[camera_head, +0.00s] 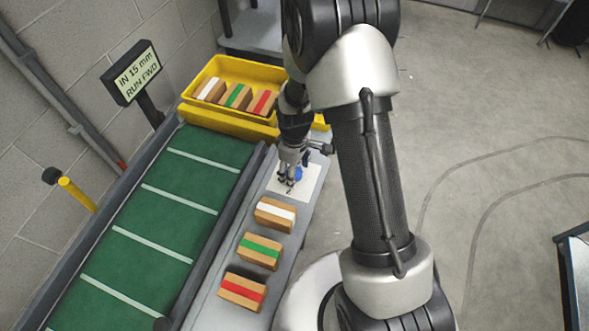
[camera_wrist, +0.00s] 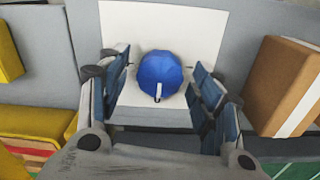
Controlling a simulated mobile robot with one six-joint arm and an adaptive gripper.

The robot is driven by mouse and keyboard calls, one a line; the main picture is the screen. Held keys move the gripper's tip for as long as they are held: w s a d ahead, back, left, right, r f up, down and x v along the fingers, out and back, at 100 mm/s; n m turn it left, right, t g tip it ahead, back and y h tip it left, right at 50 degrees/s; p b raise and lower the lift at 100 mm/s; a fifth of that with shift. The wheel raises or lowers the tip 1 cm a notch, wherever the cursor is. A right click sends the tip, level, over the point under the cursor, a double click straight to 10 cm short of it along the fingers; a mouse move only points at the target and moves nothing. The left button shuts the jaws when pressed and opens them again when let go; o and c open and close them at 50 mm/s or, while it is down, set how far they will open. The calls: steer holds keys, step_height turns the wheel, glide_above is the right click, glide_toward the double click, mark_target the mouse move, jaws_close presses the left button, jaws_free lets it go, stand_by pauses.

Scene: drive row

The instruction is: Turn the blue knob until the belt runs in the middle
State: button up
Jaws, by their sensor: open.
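The blue knob (camera_wrist: 160,74) sits on a white plate (camera_wrist: 211,20) in the wrist view, with a white pointer mark on its near edge. My gripper (camera_wrist: 160,92) is open, with one finger on each side of the knob and a gap on both sides. In the head view my gripper (camera_head: 290,181) points down at the plate, and the knob (camera_head: 298,173) is partly hidden behind it. The green belt (camera_head: 150,233) with white cross stripes runs beside the grey ledge. A display (camera_head: 136,73) reads "IN 15 mm" and "RUN FWD".
Boxes with white (camera_head: 275,214), green (camera_head: 260,251) and red (camera_head: 242,291) bands stand on the ledge in front of the plate. A yellow bin (camera_head: 205,117) holding several banded boxes stands behind. A yellow post (camera_head: 76,193) stands left of the belt. The floor at right is open.

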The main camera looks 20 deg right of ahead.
steer(key=c, duration=1.1)
steer(key=shift+o, duration=0.2)
steer(key=shift+m, duration=0.3)
steer(key=m, duration=0.4)
steer(key=shift+p, duration=0.3)
steer(key=m, duration=0.5)
